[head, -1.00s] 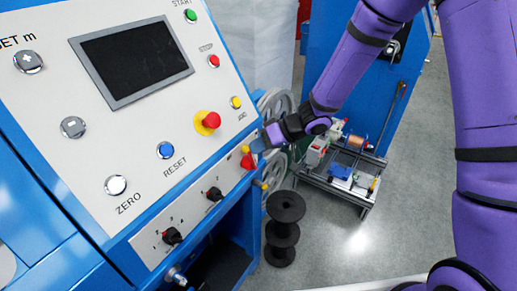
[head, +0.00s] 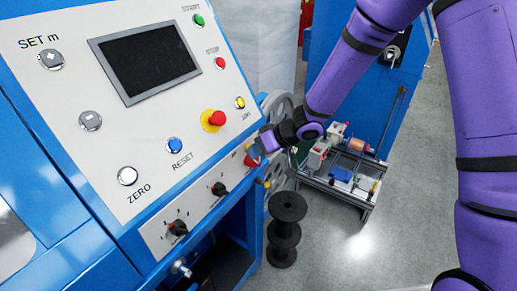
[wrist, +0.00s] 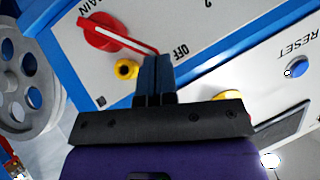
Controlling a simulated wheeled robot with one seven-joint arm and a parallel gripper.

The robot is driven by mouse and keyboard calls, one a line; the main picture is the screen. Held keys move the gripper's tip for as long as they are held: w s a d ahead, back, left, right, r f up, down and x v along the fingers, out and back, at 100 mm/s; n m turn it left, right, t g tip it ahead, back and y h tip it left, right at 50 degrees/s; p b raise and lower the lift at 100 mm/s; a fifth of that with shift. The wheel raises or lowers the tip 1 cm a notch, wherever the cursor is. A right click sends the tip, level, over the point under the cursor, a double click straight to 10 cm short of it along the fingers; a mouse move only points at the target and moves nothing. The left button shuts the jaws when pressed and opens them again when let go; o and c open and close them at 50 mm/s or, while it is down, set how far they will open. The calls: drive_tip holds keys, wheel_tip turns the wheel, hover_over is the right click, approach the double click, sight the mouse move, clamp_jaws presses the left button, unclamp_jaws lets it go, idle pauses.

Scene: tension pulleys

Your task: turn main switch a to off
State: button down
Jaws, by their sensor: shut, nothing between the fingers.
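The red main switch (wrist: 103,32) is on the light panel in the wrist view, at the upper left. Its thin red lever slants toward the printed OFF label (wrist: 181,50). My gripper (wrist: 154,62) is shut and empty, with its fingertips at the lever's end; whether they touch it I cannot tell. In the head view my gripper (head: 258,149) is at the right edge of the panel and partly hides the red switch (head: 250,161).
The panel also carries a red emergency button (head: 216,119), a blue RESET button (head: 174,145) and black selectors (head: 178,228). Black spools (head: 286,230) and a small bench machine (head: 345,172) stand on the floor to the right.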

drive_tip(key=shift+s+a+f, duration=0.25)
drive_tip(key=shift+s+a, duration=0.1)
drive_tip(key=shift+s, duration=0.1)
idle(0.4)
drive_tip(key=shift+w+d, duration=0.1)
